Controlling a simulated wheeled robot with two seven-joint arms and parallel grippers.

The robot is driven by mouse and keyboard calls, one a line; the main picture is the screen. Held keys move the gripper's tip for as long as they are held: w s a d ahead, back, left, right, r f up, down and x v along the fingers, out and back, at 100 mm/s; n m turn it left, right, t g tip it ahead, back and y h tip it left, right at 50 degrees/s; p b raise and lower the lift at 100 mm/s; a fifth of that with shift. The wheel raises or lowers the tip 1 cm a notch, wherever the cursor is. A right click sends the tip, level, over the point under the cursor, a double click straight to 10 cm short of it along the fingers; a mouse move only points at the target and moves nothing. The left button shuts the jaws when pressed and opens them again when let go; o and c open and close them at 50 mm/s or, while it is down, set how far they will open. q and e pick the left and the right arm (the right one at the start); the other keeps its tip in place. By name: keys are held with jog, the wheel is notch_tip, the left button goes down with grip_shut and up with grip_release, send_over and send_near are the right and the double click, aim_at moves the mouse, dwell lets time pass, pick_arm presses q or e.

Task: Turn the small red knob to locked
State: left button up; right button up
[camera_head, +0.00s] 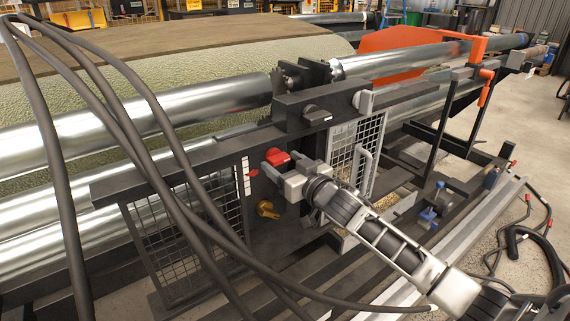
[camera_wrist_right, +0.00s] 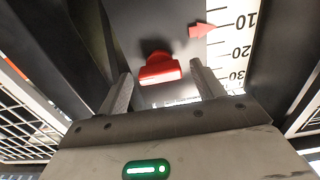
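The small red knob (camera_head: 277,157) sits on the dark machine panel in the head view. In the right wrist view the red knob (camera_wrist_right: 160,68) lies ahead of and between the two fingers. My right gripper (camera_head: 281,170) is right at the knob; in the wrist view its fingers (camera_wrist_right: 163,90) are apart, one to each side of the knob, with gaps between. It holds nothing. A red pointer (camera_wrist_right: 202,30) and a white scale (camera_wrist_right: 232,45) with numbers are beside the knob. No locked mark is readable. My left gripper is not in view.
A brass-coloured knob (camera_head: 267,209) sits below on the same panel. Wire mesh guards (camera_head: 190,235) flank the panel. Dark hoses (camera_head: 130,130) hang across the left of the head view. Steel rollers (camera_head: 130,112) run behind.

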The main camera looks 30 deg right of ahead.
jog(key=c, duration=0.8)
jog(key=shift+n, duration=0.4)
jog(key=n+p, duration=0.1)
jog(key=n, duration=0.2)
jog(key=shift+r, duration=0.1)
jog(key=n+p, duration=0.1)
jog(key=n, duration=0.9)
jog(key=shift+p, duration=0.4)
jog(key=shift+n, duration=2)
